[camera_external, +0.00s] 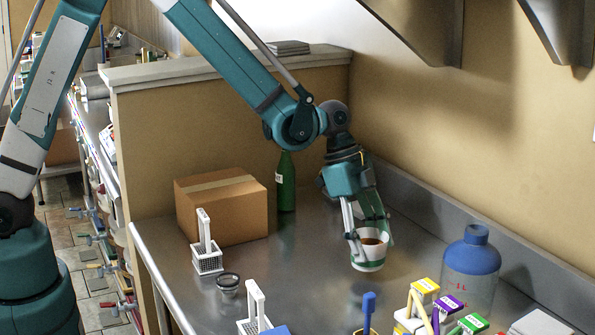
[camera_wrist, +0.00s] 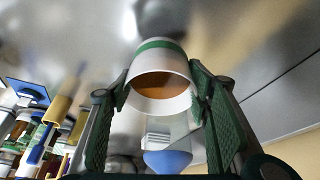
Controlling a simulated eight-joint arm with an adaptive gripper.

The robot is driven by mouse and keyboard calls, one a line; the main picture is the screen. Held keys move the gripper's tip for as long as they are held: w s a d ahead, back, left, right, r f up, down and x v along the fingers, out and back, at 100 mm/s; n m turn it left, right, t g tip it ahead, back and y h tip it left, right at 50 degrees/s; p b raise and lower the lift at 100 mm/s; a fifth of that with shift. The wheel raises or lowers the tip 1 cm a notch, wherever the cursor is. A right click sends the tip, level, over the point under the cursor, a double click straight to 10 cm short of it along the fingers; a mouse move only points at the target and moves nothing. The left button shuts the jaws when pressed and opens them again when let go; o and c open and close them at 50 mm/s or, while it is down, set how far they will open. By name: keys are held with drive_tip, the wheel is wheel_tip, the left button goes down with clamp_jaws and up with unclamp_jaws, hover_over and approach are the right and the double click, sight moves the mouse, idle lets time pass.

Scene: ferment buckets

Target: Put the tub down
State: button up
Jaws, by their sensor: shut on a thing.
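The tub (camera_external: 368,263) is a small white cup with a green band and brown contents. It is at the right of centre in the external view, over the steel bench (camera_external: 310,270). My gripper (camera_external: 369,240) reaches down from above and is shut on the tub's sides. In the wrist view the tub (camera_wrist: 160,55) sits between the two green finger pads of my gripper (camera_wrist: 163,95), its open mouth towards the camera. The tub looks close to upright. I cannot tell whether its base touches the bench.
A cardboard box (camera_external: 225,210) and green bottle (camera_external: 286,182) stand behind, left. White racks (camera_external: 207,258) and a lidded jar (camera_external: 228,283) are left. A blue-capped jug (camera_external: 470,265) and several small coloured boxes (camera_external: 447,305) stand right and front. Bare bench surrounds the tub.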

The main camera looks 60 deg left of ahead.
drive_tip(key=shift+f, duration=1.65)
drive_tip(key=shift+f, duration=0.2)
drive_tip(key=o, duration=1)
drive_tip(key=shift+r, duration=0.15)
drive_tip(key=v, duration=1.2)
drive_tip(key=shift+a+r, duration=0.1)
